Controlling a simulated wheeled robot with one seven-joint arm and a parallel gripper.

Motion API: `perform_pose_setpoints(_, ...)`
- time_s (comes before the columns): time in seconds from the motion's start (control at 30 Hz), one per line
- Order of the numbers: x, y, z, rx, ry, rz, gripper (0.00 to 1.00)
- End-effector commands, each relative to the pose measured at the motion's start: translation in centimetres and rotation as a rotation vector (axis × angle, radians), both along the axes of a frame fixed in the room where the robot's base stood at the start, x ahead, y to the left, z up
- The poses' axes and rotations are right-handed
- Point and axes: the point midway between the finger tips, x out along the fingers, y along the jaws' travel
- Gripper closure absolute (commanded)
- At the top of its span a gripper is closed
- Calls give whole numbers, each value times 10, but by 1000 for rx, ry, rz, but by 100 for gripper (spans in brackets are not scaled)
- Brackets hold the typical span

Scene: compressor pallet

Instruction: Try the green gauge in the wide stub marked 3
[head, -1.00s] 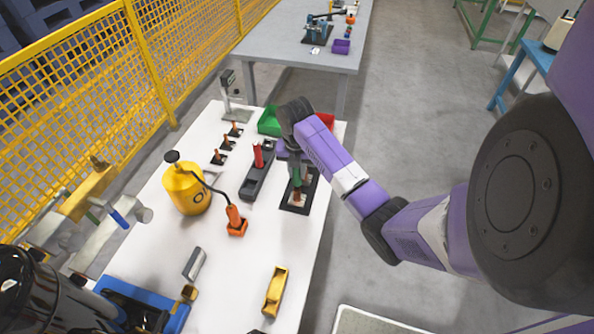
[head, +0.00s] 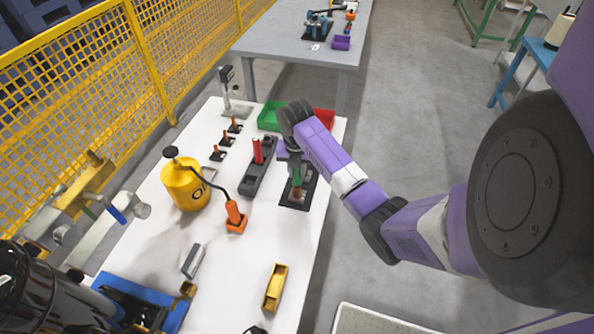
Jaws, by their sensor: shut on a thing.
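My gripper (head: 294,160) is shut on the green gauge (head: 296,175), seen as a narrow green upright piece below the purple wrist. It is over a black plate (head: 290,204) on the right side of the white table. A copper-coloured stub (head: 298,192) shows on the plate just under the gauge's lower end. I cannot tell whether the gauge touches or enters it. No number is readable, and my wrist hides part of the plate. A red gauge (head: 257,150) stands upright in a dark holder (head: 259,180) to the left.
Several copper stubs on small black bases (head: 226,142) stand farther left. A yellow tank (head: 186,188) has a hose to an orange handle (head: 235,216). Green (head: 269,117) and red (head: 325,118) bins sit at the back.

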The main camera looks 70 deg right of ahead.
Motion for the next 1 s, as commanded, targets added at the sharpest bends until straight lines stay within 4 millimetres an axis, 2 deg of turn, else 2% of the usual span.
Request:
perform_pose_setpoints(0.53, 0, 0, -13, 0, 0, 0, 100)
perform_pose_setpoints(1.0, 0, 0, -12, 1, 0, 0, 100)
